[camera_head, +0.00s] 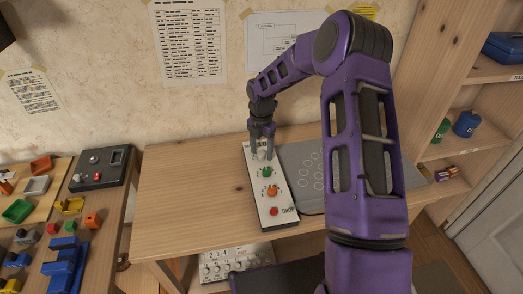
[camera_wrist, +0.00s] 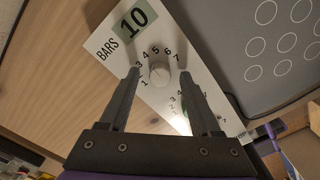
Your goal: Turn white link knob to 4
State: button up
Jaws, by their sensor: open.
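The white knob (camera_wrist: 160,72) sits near the top of a white control panel (camera_head: 254,205), below a "BARS 10" label. Printed numbers run around it, up to 7. Which number it points to is too small to tell for sure. In the head view the white knob (camera_head: 262,155) shows just below my gripper (camera_head: 262,136). In the wrist view my gripper (camera_wrist: 159,73) is open, with one fingertip on each side of the knob. I cannot tell whether the fingers touch it. A green knob (camera_head: 267,172), an orange knob (camera_head: 272,190) and a red button (camera_head: 274,211) sit lower on the panel.
A grey board with circles (camera_head: 305,165) lies right beside the panel. A black box (camera_head: 101,167) and colored bins (camera_head: 17,211) are at left. Shelves with blue containers (camera_head: 466,124) stand at right. The wooden table (camera_head: 190,190) is clear left of the panel.

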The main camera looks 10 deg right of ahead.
aim_at(262, 153)
notch_tip(262, 153, up, 17)
jog(key=p, duration=0.1)
jog(key=shift+r, duration=0.15)
jog(key=shift+w, duration=0.1)
